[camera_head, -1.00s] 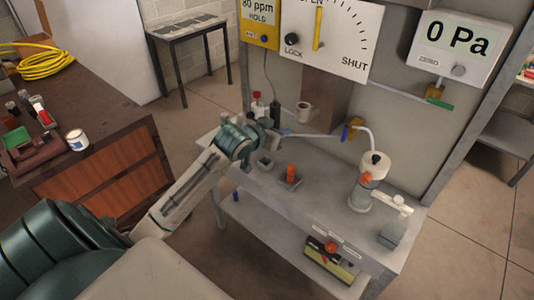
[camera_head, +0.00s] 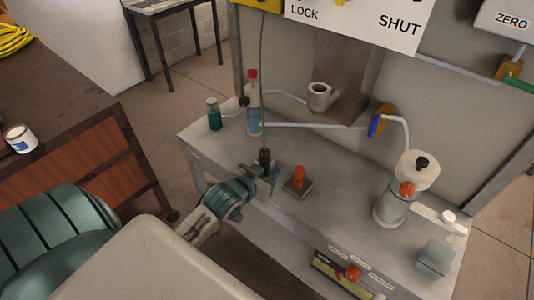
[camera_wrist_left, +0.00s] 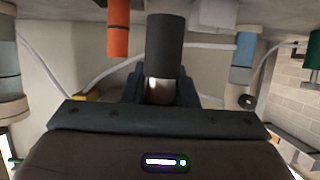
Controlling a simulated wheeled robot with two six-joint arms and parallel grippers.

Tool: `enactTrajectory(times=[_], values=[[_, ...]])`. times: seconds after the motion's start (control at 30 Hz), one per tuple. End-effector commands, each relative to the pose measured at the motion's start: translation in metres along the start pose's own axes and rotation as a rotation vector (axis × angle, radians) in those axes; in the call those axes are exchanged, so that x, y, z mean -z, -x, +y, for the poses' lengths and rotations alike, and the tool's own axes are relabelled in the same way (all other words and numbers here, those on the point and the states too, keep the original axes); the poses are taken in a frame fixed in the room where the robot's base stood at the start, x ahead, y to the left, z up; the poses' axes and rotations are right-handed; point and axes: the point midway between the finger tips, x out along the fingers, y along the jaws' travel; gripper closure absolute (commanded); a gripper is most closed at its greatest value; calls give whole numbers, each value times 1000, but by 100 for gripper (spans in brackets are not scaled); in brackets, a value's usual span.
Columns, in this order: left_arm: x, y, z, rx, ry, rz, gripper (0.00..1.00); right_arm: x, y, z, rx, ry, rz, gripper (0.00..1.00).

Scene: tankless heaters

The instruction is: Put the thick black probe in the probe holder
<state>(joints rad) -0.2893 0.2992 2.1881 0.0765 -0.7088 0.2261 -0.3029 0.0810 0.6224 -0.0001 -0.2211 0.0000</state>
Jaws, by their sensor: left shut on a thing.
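The thick black probe (camera_head: 264,156) stands about upright above the near part of the bench, with a thin cable running up from it. My left gripper (camera_head: 262,173) is shut on it. In the left wrist view the black cylinder (camera_wrist_left: 165,45) rises from between the jaws (camera_wrist_left: 160,88). I cannot make out an empty probe holder; the gripper and probe cover the bench there. Whether the probe's lower end touches anything is hidden. My right gripper is not in view.
A red-capped bottle (camera_head: 253,105) and a green bottle (camera_head: 214,115) stand behind and left on the grey bench (camera_head: 335,215). A white-topped canister (camera_head: 395,200) stands right. The bench between orange probe and canister is clear.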

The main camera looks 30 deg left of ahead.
Motion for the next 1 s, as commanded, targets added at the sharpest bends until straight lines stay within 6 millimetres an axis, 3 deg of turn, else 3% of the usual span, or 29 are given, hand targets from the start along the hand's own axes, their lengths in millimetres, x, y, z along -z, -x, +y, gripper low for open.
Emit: enactTrajectory(times=[0.03,0.4,0.67,1.0], values=[[9,-10,-10,2,-4,2,100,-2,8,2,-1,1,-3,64],[26,-82,-61,2,1,-1,100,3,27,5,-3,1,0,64],[26,-95,-70,0,2,-1,100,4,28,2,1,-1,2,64],[-5,-107,-69,0,2,0,100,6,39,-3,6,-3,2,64]])
